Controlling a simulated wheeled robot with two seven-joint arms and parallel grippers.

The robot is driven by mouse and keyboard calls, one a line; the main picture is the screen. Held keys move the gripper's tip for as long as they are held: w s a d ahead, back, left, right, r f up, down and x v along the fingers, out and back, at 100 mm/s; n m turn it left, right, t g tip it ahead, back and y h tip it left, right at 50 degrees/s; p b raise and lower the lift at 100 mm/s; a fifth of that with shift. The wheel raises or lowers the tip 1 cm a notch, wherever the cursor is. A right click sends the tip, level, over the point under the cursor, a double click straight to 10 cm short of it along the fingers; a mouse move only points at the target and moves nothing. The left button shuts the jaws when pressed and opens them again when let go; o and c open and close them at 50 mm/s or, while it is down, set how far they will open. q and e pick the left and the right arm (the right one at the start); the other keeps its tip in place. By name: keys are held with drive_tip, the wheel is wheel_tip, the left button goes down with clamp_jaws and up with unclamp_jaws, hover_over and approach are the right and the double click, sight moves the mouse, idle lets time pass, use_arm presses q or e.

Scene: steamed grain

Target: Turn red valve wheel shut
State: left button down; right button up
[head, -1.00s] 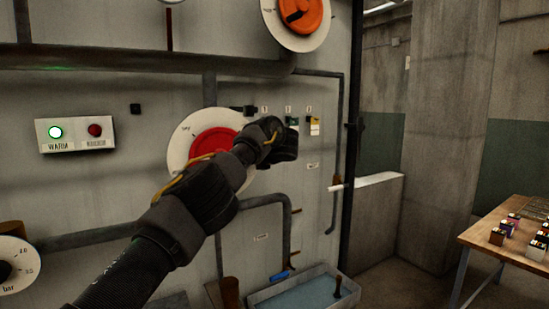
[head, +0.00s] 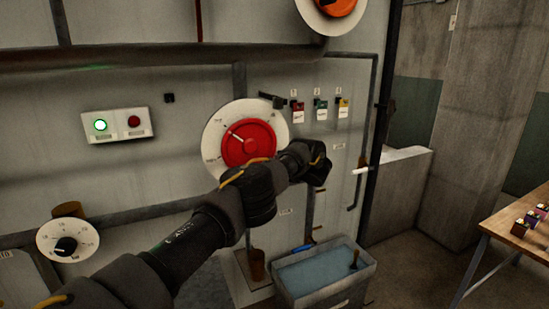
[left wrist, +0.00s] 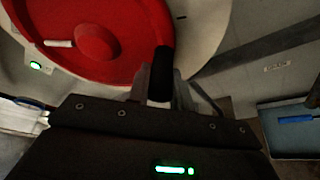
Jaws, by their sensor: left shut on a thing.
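The red valve wheel (head: 246,150) sits on a round white dial (head: 212,127) on the panel, with a pale pointer line toward the dial's upper left. In the left wrist view the wheel (left wrist: 60,62) fills the upper left. There my left gripper (left wrist: 164,92) is shut on a black handle (left wrist: 161,65) at the wheel's rim. In the head view my left arm crosses below the wheel, and its end lies to the right of it; the fingertips are hidden there. My right gripper is not in view.
An orange wheel (head: 338,4) is above right. Red, green and yellow tags (head: 320,104) hang right of the dial. A lamp box (head: 116,125) with a lit green lamp and a gauge (head: 68,228) are left. A water trough (head: 283,285) stands below; a wooden table (head: 505,220) is right.

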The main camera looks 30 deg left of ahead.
use_arm(q)
drive_tip(key=shift+f, duration=0.1)
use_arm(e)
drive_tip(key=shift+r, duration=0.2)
use_arm(q)
drive_tip(key=shift+s, duration=0.1)
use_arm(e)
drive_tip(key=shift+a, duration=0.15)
use_arm(q)
drive_tip(key=c, duration=1.3)
unclamp_jaws()
drive_tip(key=shift+o, duration=0.2)
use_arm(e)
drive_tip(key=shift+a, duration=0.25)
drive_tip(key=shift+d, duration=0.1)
use_arm(q)
drive_tip(key=shift+s+d, duration=0.1)
drive_tip(key=shift+d, duration=0.35)
drive_tip(key=b+v, duration=0.3)
drive_tip(key=v, duration=0.7)
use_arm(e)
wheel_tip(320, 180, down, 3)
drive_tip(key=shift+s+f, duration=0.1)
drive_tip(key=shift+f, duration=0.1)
